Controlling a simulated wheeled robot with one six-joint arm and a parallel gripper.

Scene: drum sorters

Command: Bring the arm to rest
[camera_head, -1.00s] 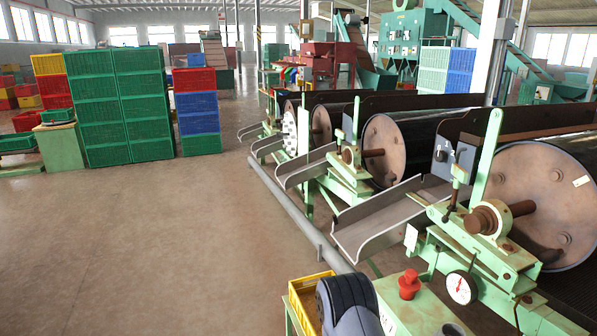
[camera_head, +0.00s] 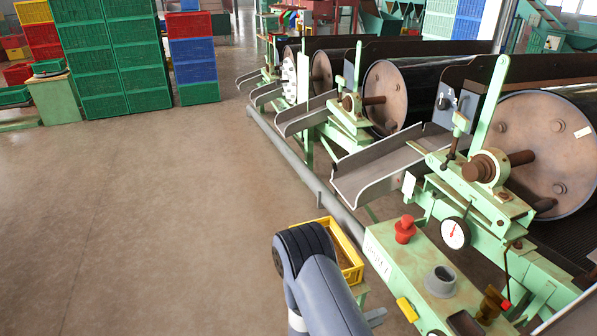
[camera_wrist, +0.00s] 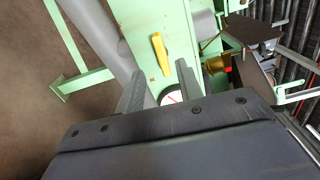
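My arm (camera_head: 318,285), grey with a dark ribbed joint, rises from the bottom edge of the head view, in front of a yellow crate. My gripper (camera_wrist: 160,72) shows in the wrist view with its two grey fingers apart and nothing held between them. In the head view the gripper is mostly out of sight at the bottom edge.
A green bench (camera_head: 393,262) with a red knob (camera_head: 405,229), a grey socket (camera_head: 440,281) and a yellow piece (camera_head: 407,309) stands right of my arm. The yellow crate (camera_head: 349,262) is close behind it. Drum machines line the right. The floor on the left is clear.

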